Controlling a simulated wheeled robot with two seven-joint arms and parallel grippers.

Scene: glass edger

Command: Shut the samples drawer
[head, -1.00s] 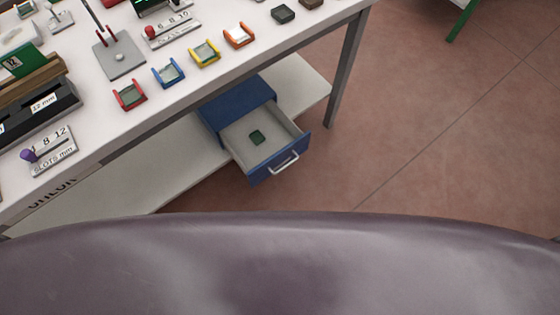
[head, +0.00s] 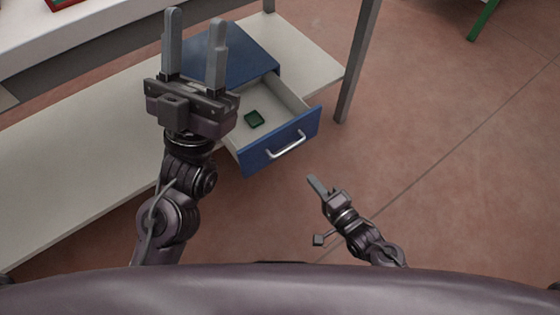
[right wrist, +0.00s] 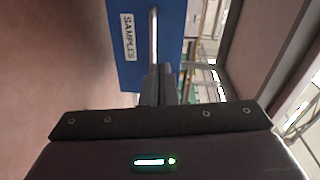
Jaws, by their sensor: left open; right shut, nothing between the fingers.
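The samples drawer (head: 283,143) is a blue-fronted drawer with a silver bar handle (head: 287,147). It stands pulled out of its blue cabinet (head: 236,52) on the lower shelf, and a small dark green piece (head: 254,119) lies inside. In the right wrist view the drawer front (right wrist: 172,50) shows a SAMPLES label (right wrist: 129,37). My right gripper (head: 315,186) is shut and empty, in front of and below the handle, apart from it in the head view. My left gripper (head: 194,42) is open and empty, raised left of the drawer, hiding part of the cabinet.
The white lower shelf (head: 90,135) runs under the bench (head: 60,35). A grey bench leg (head: 358,62) stands right of the cabinet.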

